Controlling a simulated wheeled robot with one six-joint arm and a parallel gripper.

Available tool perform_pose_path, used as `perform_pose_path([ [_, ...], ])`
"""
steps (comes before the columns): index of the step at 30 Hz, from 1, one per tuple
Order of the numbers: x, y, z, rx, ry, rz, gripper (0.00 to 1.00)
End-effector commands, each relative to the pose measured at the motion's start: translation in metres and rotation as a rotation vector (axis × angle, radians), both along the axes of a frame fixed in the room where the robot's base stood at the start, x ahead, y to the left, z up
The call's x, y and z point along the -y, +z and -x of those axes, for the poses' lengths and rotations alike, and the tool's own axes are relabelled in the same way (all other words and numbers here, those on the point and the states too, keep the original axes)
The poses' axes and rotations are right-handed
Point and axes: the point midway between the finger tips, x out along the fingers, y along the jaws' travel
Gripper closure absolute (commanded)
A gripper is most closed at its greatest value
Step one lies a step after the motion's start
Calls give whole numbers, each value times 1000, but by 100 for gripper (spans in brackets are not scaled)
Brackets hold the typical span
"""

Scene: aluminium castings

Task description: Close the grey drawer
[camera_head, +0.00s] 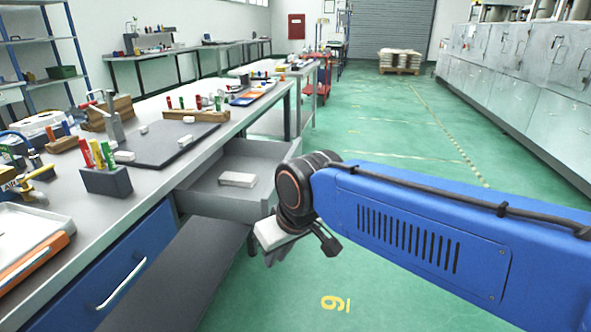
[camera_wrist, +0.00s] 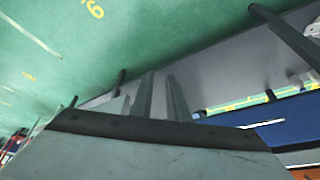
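The grey drawer (camera_head: 217,192) is pulled out from under the long workbench in the head view. A pale block (camera_head: 237,179) lies inside it. My gripper (camera_head: 272,258) hangs just to the right of the drawer's front, pointing down, and partly covers its near right corner. I cannot tell whether it touches the drawer. In the wrist view two narrow dark fingers (camera_wrist: 160,97) stand with a small gap between them; nothing clear shows between them. A large grey surface with a dark edge fills the bottom of that view, and I cannot tell what it is.
The workbench (camera_head: 208,146) carries a dark mat, tools and a pen holder (camera_head: 106,181). A blue drawer (camera_head: 105,283) with a white handle is shut at the near left. A lower shelf (camera_head: 190,275) runs below. Green floor (camera_head: 400,130) is open to the right.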

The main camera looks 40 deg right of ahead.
Motion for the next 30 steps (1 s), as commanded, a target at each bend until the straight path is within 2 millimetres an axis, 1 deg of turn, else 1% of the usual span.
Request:
perform_pose_path([
  [1,4,5,-11,-5,-25,-14,98],
  [2,7,9,-18,-4,-39,-24,100],
  [5,19,20,-45,-3,-90,-61,100],
  [6,25,25,-56,-1,-111,-76,100],
  [8,35,32,-72,2,-142,-98,100],
  [11,55,41,-99,11,-195,-135,100],
  [15,90,52,-135,31,-270,-183,100],
  [17,107,56,-149,42,-300,-200,100],
  [20,137,61,-170,59,-351,-230,100],
  [23,171,65,-190,79,-404,-259,100],
  [26,212,67,-208,106,-461,-289,100],
  [27,230,68,-214,116,-486,-299,100],
  [29,257,68,-222,134,-520,-315,100],
  [30,275,68,-226,147,-543,-324,100],
])
